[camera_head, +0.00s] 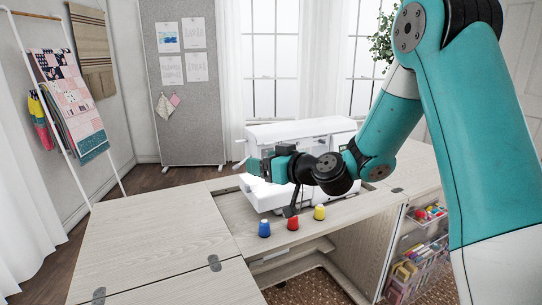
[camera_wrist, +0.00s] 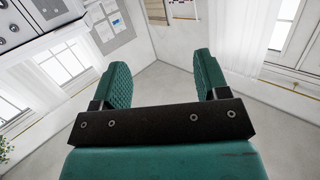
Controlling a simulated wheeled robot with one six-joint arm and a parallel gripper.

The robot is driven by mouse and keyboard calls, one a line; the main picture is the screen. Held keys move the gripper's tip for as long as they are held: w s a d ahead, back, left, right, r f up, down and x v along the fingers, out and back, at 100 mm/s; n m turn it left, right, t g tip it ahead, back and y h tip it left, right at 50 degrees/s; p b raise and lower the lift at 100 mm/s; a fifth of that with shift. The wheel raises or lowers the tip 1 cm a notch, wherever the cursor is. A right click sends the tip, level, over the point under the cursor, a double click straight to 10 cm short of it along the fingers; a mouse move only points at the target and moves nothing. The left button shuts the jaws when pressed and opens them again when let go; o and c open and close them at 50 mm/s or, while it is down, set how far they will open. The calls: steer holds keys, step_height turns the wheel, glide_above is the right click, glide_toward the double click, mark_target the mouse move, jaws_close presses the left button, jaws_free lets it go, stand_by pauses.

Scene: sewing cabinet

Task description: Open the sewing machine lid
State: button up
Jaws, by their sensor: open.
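The white sewing machine (camera_head: 325,128) sits in the opening of the wooden cabinet in the head view. Its long white top runs across behind my arm, and whether the lid is raised is hard to tell. My gripper (camera_head: 265,165) is in front of the machine's left part and hides some of its body. In the wrist view my gripper (camera_wrist: 160,68) has its two green pads wide apart with nothing between them. Part of a white panel with dials, likely the machine (camera_wrist: 28,22), shows at the upper left there.
A hinged wooden leaf (camera_head: 150,235) lies clear at left. Bins (camera_head: 415,265) of supplies sit in the lower right. A grey pinboard (camera_head: 185,100) stands behind.

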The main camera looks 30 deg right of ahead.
steer(key=w+d+f+m+t+h, duration=0.1)
steer(key=d+f+m+t+h, duration=0.15)
steer(key=d, duration=0.25)
steer(key=w+d+f+m+t+h, duration=0.1)
steer(key=d+h, duration=0.2)
steer(key=d, duration=0.3)
steer(key=p, duration=1)
glide_toward(270, 144)
steer(key=shift+g+h, duration=0.25)
steer(key=w, duration=0.7)
steer(key=shift+w+a+r, duration=0.15)
steer(key=shift+w+r, duration=0.15)
steer(key=shift+r, duration=0.05)
steer(key=shift+w+f, duration=0.1)
steer(key=shift+w, duration=0.55)
steer(key=shift+c, duration=0.5)
